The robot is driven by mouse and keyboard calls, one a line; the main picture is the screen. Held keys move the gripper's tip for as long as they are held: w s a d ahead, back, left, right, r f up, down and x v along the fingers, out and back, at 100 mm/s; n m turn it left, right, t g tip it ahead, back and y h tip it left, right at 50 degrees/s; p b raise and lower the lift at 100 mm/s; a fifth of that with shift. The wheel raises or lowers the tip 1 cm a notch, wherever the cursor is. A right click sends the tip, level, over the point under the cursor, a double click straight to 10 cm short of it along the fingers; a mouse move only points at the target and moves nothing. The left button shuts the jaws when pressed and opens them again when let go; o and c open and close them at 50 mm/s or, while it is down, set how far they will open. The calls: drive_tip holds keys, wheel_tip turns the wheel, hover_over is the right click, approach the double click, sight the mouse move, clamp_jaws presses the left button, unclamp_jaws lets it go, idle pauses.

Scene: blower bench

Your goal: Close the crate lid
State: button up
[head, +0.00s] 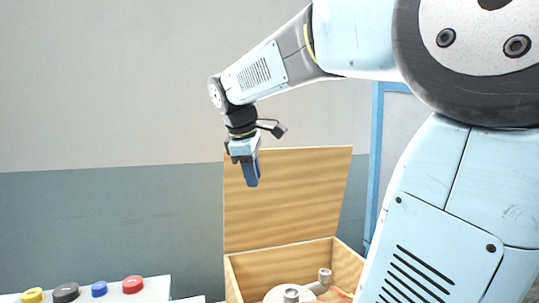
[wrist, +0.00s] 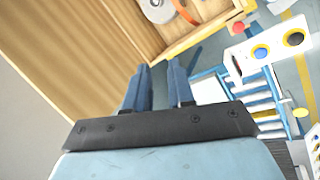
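The wooden crate (head: 234,283) stands at the bottom middle of the head view, its front cut off by the frame. Its lid (head: 300,195) stands open, close to upright, at the back. A pale round part with grey fittings (head: 291,295) lies inside. My gripper (head: 252,183) hangs in front of the lid's upper left part in the head view. In the wrist view my gripper (wrist: 161,70) has two blue fingers apart with nothing between them. The lid (wrist: 75,35) fills the upper left there, and the crate's wall (wrist: 205,34) shows beyond the fingertips. I see no contact with the lid.
A white panel (head: 155,291) with grey, yellow, blue and red buttons is left of the crate; it also shows in the wrist view (wrist: 270,46). A blue rack (wrist: 262,103) stands below it there. A blue-framed door (head: 375,150) is behind, right of the lid.

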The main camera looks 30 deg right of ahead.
drive_tip(key=w+d+r+n+g+h, duration=0.25)
drive_tip(key=w+d+r+n, duration=0.3)
drive_tip(key=w, duration=0.45)
drive_tip(key=n+g+h, duration=0.4)
drive_tip(key=n, duration=0.1)
approach(286, 153)
drive_tip(key=w+a, duration=0.1)
drive_tip(key=w, duration=0.1)
drive_tip(key=w+d+f+n+g+h, duration=0.1)
drive_tip(key=w+f+n+g+h, duration=0.1)
drive_tip(key=w+f+g, duration=0.3)
drive_tip(key=shift+m+t, duration=0.25)
drive_tip(key=shift+t, duration=0.5)
drive_tip(key=x, duration=0.4)
drive_tip(key=r+x, duration=0.1)
drive_tip(key=x, duration=0.3)
drive_tip(key=d+r+x, duration=0.1)
drive_tip(key=x, duration=0.3)
drive_tip(key=shift+w+d+r, duration=0.15)
drive_tip(key=shift+w, duration=0.1)
drive_tip(key=shift+c, duration=0.4)
clamp_jaws()
